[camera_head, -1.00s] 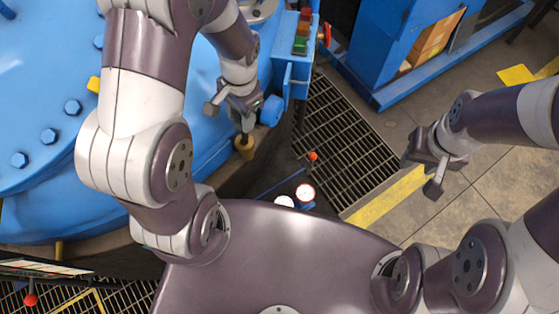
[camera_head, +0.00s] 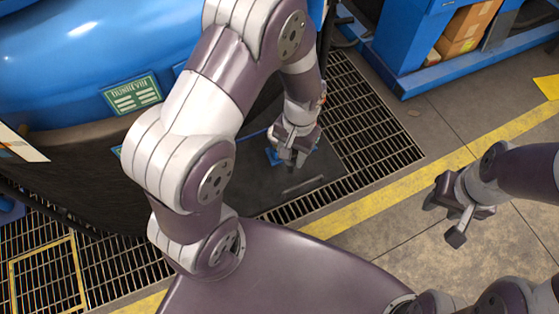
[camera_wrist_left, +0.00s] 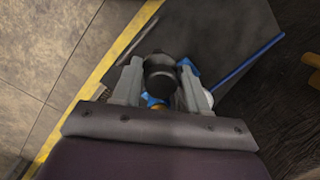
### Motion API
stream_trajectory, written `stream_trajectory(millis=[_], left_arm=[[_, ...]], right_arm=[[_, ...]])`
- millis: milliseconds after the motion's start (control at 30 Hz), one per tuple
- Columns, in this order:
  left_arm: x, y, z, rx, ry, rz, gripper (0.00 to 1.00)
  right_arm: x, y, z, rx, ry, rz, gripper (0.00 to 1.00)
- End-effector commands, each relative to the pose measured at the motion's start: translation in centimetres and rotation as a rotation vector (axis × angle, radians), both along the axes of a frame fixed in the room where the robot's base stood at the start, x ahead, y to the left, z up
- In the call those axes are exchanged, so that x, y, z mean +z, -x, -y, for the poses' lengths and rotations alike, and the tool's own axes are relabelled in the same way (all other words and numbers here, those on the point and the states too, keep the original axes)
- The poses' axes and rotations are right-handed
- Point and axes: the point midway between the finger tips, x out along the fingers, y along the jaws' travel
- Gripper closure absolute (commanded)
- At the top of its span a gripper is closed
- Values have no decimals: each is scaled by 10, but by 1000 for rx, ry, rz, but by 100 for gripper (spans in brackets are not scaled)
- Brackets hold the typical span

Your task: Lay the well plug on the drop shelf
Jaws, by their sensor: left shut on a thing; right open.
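My left gripper (camera_head: 292,142) is shut on a dark, round-ended cylinder, which I take as the well plug (camera_wrist_left: 159,74); it sits between the fingers in the left wrist view. In the head view the gripper hides most of it. Gripper and plug are over a flat dark panel (camera_head: 315,170) with a thin light bar on it, perhaps the drop shelf; I cannot tell for sure, nor whether the plug touches it. The panel also shows in the left wrist view (camera_wrist_left: 205,35). My right gripper (camera_head: 452,212) is open and empty, above the floor at right.
The blue furnace body (camera_head: 130,50) with a green label stands at upper left. Floor grating (camera_head: 370,115) and a yellow line (camera_head: 400,185) lie around the panel. A blue rack (camera_head: 420,45) with boxes stands at upper right. A blue rod (camera_wrist_left: 248,62) shows beyond the gripper.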

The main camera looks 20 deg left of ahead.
Motion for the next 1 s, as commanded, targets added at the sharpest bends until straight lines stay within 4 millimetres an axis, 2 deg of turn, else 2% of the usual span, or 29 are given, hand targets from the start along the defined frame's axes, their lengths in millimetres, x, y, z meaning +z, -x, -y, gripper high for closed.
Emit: stream_trajectory(millis=[33,100,200,300,433,600,967,1000], left_arm=[[-11,-3,-16,7,0,-2,86],[-22,-7,-34,6,0,-1,86],[-31,-10,-51,2,0,-1,86],[-36,-13,-59,0,0,2,86],[-45,-13,-62,-2,0,-1,86],[-76,-12,-61,-4,0,-2,86],[-81,-13,-61,-3,0,1,86],[-80,-13,-61,-3,1,2,47]], right_arm=[[-3,0,0,0,0,0,57],[-4,0,0,0,0,0,57],[-5,0,0,0,0,-1,57],[-6,0,0,0,0,-1,57],[-8,0,0,0,0,-1,57],[-14,0,0,0,0,-1,57],[-15,0,0,0,0,-1,57],[-15,0,0,0,0,-1,57]])
